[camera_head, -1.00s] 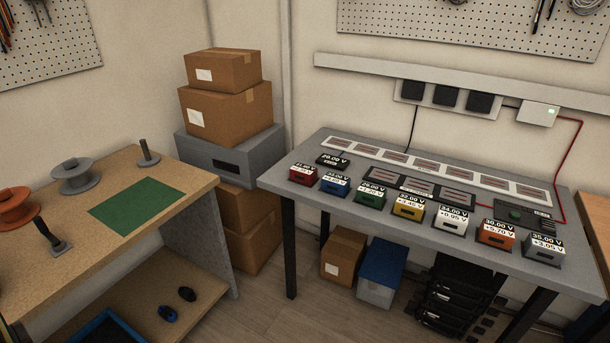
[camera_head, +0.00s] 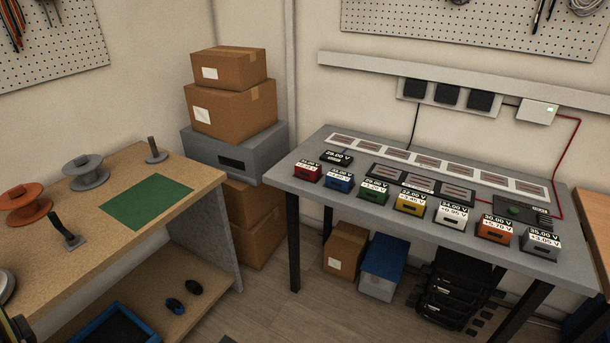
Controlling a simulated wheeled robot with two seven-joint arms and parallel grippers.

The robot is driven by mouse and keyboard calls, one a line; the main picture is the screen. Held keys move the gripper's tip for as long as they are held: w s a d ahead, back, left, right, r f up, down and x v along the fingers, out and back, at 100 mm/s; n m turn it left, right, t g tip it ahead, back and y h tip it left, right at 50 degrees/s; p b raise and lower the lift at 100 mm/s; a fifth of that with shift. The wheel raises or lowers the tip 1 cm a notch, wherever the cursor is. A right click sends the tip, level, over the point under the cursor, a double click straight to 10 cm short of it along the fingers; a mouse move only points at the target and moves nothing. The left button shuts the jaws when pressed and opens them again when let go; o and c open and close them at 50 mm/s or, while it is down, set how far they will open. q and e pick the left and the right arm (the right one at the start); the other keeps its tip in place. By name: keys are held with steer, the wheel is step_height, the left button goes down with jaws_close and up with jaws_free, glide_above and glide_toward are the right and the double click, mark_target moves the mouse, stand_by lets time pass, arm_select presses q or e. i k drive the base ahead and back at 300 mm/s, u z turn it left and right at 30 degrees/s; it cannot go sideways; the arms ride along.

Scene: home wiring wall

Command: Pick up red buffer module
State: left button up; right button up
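The red buffer module (camera_head: 307,172) is a small box with a white label and a dark top display. It sits upright at the left front of the grey table (camera_head: 400,238), first in a row of coloured modules. The blue module (camera_head: 338,180) stands just to its right, with a gap between them. A black voltage display (camera_head: 337,158) is behind it. Nothing covers the red module.
Green (camera_head: 374,191), yellow (camera_head: 409,201), white (camera_head: 450,211), orange (camera_head: 495,228) and grey (camera_head: 540,243) modules continue the row. A slotted white rack (camera_head: 440,165) lies behind. Stacked boxes (camera_head: 232,107) stand left of the table. A wooden bench (camera_head: 185,222) with spools is at left.

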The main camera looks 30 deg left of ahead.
mark_target(307, 170)
steer(key=z, duration=0.35)
steer(key=k, duration=0.25)
steer(key=u, duration=1.5)
steer(key=i, duration=1.15)
steer(key=u, duration=0.15)
